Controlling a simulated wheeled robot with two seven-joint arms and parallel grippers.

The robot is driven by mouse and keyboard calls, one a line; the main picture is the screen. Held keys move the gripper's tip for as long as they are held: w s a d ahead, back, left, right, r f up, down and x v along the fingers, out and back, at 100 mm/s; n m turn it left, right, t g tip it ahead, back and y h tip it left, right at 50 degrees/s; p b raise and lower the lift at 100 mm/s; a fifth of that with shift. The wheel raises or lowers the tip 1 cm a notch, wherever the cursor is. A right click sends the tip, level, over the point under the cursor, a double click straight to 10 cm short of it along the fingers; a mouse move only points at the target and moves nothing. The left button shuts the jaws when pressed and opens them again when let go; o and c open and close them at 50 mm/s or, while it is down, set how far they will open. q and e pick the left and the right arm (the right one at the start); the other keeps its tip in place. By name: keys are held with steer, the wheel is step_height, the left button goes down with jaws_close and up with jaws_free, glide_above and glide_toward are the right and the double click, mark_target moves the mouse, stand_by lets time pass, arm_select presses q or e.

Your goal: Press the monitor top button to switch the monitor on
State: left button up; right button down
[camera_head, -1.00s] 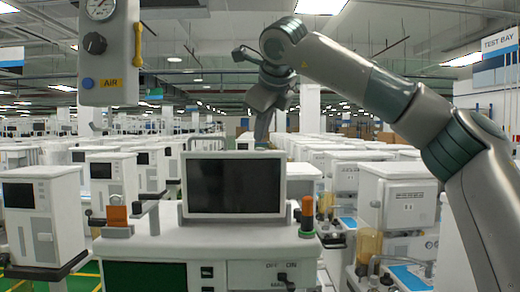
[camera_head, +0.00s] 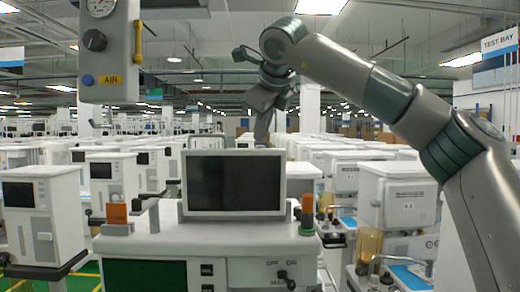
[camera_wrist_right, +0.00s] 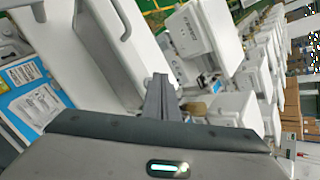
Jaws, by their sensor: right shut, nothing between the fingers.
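The monitor (camera_head: 234,183) stands upright on the white cart in the middle of the head view, with a pale frame and a dark screen. I cannot make out its top button. My right gripper (camera_head: 262,138) hangs from above, pointing down, its fingertips just above the right part of the monitor's top edge in the picture. A small gap shows between them. In the right wrist view the fingers (camera_wrist_right: 160,88) are shut together and hold nothing. My left gripper is not in view.
The white cart (camera_head: 160,245) bears the monitor, with an orange block (camera_head: 116,214) at left and an orange-topped cylinder (camera_head: 307,205) at right. A grey gauge panel (camera_head: 108,55) marked AIR hangs at upper left. Rows of similar machines fill the hall behind.

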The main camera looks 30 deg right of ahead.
steer(key=shift+f+b, duration=0.5)
steer(key=shift+f, duration=0.05)
stand_by(0.9)
steer(key=shift+r, duration=0.1)
steer(key=shift+r+p, duration=0.6)
steer(key=shift+r, duration=0.15)
steer(key=shift+r, duration=0.1)
step_height(320, 180, up, 5)
steer(key=p, duration=0.3)
steer(key=shift+s+p, duration=0.1)
steer(key=shift+p, duration=0.2)
stand_by(1.1)
